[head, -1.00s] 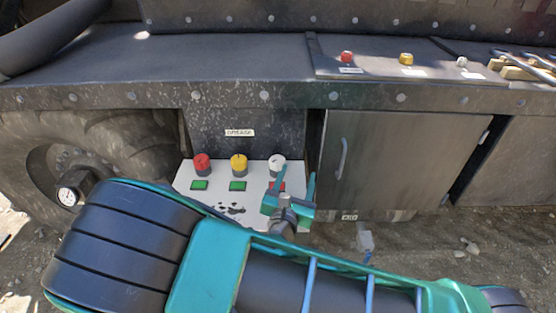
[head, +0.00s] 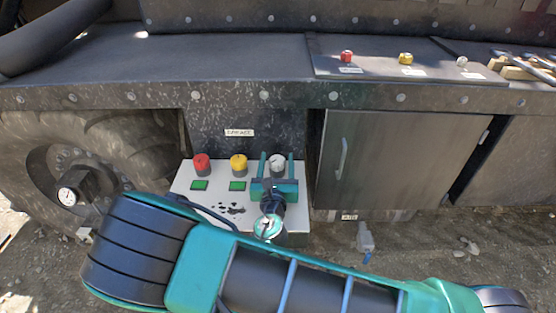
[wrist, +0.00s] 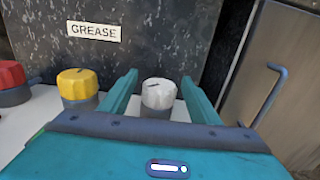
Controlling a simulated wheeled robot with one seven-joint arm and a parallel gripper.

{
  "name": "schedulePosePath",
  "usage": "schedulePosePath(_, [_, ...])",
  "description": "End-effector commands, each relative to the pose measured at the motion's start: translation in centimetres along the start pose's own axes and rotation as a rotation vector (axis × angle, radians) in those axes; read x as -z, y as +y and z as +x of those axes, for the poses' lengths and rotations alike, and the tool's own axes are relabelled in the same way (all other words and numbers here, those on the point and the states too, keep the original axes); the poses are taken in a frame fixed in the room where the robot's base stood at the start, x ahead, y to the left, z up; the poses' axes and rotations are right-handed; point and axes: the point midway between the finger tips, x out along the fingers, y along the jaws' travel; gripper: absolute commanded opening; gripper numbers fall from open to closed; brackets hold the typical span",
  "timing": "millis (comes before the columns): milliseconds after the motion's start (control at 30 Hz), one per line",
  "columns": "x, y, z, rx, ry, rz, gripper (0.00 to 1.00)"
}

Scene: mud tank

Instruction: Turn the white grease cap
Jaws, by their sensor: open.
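The white grease cap (head: 277,160) stands at the right end of a row of three caps on a white panel. In the wrist view the white cap (wrist: 158,95) shows between the two teal fingers of my gripper (wrist: 160,90). The fingers are open, one on each side, with a gap on both sides of the cap. In the head view my gripper (head: 276,166) is in front of the white cap and hides its lower part and the indicator below it.
A yellow cap (head: 239,162) and a red cap (head: 201,163) stand to the left, with green indicators below. A "GREASE" label (wrist: 94,32) is on the wall behind. A cabinet door with a handle (head: 342,158) is close on the right.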

Motion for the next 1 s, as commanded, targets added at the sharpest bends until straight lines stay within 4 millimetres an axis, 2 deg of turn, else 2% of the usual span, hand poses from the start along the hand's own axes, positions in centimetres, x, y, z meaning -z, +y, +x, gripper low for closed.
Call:
schedulePosePath(133, [-0.01, -0.04, 0.80, 0.000, 0.000, 0.000, 0.56])
schedulePosePath(400, [0.00, -0.03, 0.93, 0.000, 0.000, 0.000, 0.56])
schedulePosePath(433, [0.00, -0.03, 0.92, 0.000, 0.000, 0.000, 0.54])
schedulePosePath(600, [0.00, -0.02, 0.91, 0.000, 0.000, 0.000, 0.15])
schedulePosePath(1000, [0.00, 0.10, 0.91, 0.066, 0.001, 0.004, 0.15])
